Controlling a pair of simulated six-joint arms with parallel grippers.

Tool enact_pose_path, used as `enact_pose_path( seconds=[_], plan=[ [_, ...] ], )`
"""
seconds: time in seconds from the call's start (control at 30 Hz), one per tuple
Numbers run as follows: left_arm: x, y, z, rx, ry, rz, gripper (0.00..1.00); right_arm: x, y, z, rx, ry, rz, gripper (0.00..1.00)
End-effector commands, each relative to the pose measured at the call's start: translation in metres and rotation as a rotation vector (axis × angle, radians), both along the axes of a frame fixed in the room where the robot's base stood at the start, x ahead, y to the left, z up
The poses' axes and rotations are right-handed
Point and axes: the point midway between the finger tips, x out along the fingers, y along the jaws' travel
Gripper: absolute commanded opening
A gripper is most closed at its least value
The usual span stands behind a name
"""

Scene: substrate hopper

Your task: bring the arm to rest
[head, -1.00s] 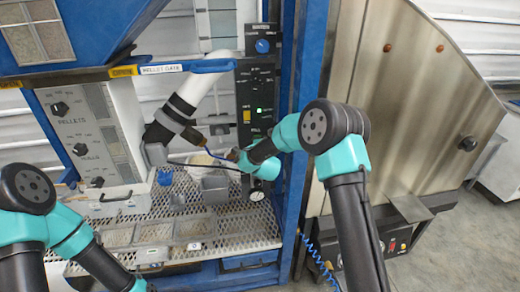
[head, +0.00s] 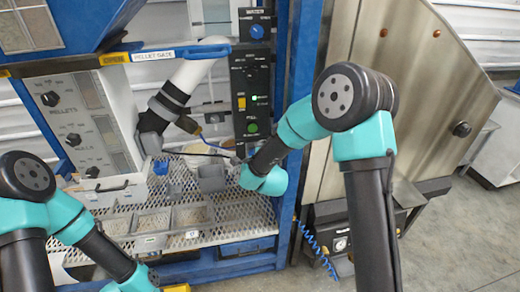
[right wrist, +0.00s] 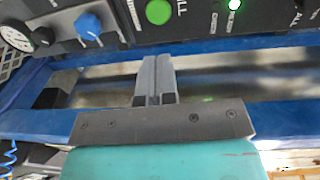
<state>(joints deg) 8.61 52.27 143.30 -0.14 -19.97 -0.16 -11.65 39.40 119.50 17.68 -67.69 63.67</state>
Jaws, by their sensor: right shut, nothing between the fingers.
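My right arm reaches in from the right in the head view, its teal wrist (head: 264,181) in front of the blue post by the control panel (head: 252,90). Its fingers are hidden there. In the right wrist view my right gripper (right wrist: 155,75) shows with its two grey fingers together and nothing between them.
The panel carries a green button (right wrist: 160,11) and a blue knob (right wrist: 88,26). A perforated shelf (head: 225,225) holds several grey trays and a grey cup (head: 211,178). A steel cabinet (head: 400,110) stands on the right.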

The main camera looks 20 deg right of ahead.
Motion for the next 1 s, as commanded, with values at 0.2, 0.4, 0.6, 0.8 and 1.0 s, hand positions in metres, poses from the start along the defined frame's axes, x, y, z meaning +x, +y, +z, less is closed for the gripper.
enact_pose_path(
  seconds=[0.2,0.4,0.6,0.8,1.0],
  plan=[
    [0.000,0.000,0.000,0.000,0.000,0.000,0.00,-0.006,0.000,0.001,0.000,-0.001,-0.001,0.00],
    [0.000,0.000,0.000,0.000,0.000,0.000,0.00,-0.005,0.000,0.001,0.000,0.000,-0.001,0.00],
    [0.000,0.000,0.000,0.000,0.000,0.000,0.00,-0.007,-0.001,-0.005,-0.012,0.015,0.005,0.00],
    [0.000,0.000,0.000,0.000,0.000,0.000,0.00,-0.024,-0.007,-0.058,-0.152,0.176,0.080,0.00],
    [0.000,0.000,0.000,0.000,0.000,0.000,0.00,-0.079,-0.018,-0.155,-0.407,0.477,0.295,0.00]
  ],
)
